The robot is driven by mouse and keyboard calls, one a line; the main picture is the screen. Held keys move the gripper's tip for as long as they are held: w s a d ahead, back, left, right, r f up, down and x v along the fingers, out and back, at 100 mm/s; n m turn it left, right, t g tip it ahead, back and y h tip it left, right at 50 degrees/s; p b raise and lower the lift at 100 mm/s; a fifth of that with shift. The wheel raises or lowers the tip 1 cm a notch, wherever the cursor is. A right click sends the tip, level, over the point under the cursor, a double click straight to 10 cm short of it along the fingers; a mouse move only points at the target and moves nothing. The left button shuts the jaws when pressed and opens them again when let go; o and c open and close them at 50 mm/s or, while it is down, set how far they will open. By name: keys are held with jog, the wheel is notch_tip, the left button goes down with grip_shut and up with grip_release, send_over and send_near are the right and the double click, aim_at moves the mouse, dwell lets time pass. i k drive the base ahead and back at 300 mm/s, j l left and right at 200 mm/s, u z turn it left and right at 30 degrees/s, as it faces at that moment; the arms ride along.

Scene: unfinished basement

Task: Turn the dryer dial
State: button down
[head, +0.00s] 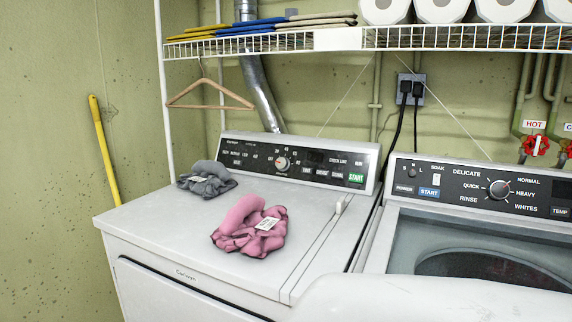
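The dryer (160,225) is the white machine on the left, set against the back wall. Its dark control panel stands upright along the back of its top. The dryer dial (283,163) is a small round silver knob near the middle of that panel, with a reddish mark and numbers around it. Nothing covers the dial in this view. A rounded white shape, which looks like a link of my arm, shows at the bottom right in front of the machines. My gripper is not in view.
A pink cloth (250,227) and a grey cloth (206,179) lie on the dryer top before the panel. The washer (376,234), with its own dial (498,189), stands at right. A hanger (210,95) hangs from the wire shelf (400,39) above.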

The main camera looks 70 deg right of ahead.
aim_at(282, 163)
jog(key=z, duration=1.95)
jog(key=j, duration=0.85)
jog(key=i+j, duration=0.15)
jog(key=j, duration=0.65)
jog(key=j+z, duration=0.25)
jog(key=z, duration=0.15)
jog(key=j+z, duration=0.4)
jog(key=k+l, duration=0.05)
jog(key=l, duration=0.05)
